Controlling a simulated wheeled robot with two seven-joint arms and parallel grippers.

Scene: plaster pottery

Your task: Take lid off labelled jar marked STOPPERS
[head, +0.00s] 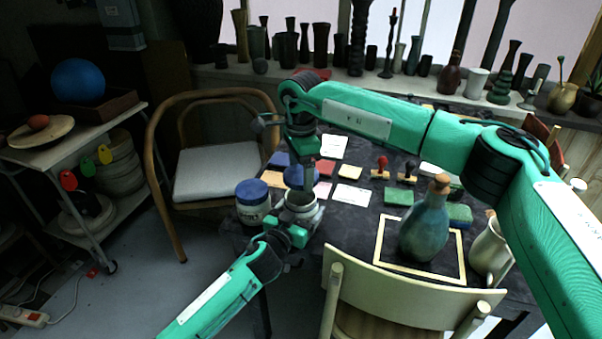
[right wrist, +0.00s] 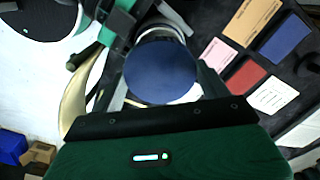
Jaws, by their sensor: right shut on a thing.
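A pale jar (head: 301,207) stands near the table's left front edge, and its rim shows in the right wrist view (right wrist: 160,32). My right gripper (head: 303,185) reaches down over it and is shut on a round blue lid (head: 294,177). In the right wrist view the lid (right wrist: 160,75) covers most of the jar's mouth and looks set off from the rim. My left gripper (head: 292,228) is low at the jar's front side; its fingertips are partly hidden. A second jar (head: 252,203) with a blue lid stands just left; its label is too small to read.
Coloured cards (head: 351,195) and stamps (head: 382,170) lie behind and right of the jar. A blue-green bottle (head: 425,232) stands inside a pale square frame (head: 462,262). A chair (head: 413,299) closes off the front; a cushioned chair (head: 215,172) stands at the left.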

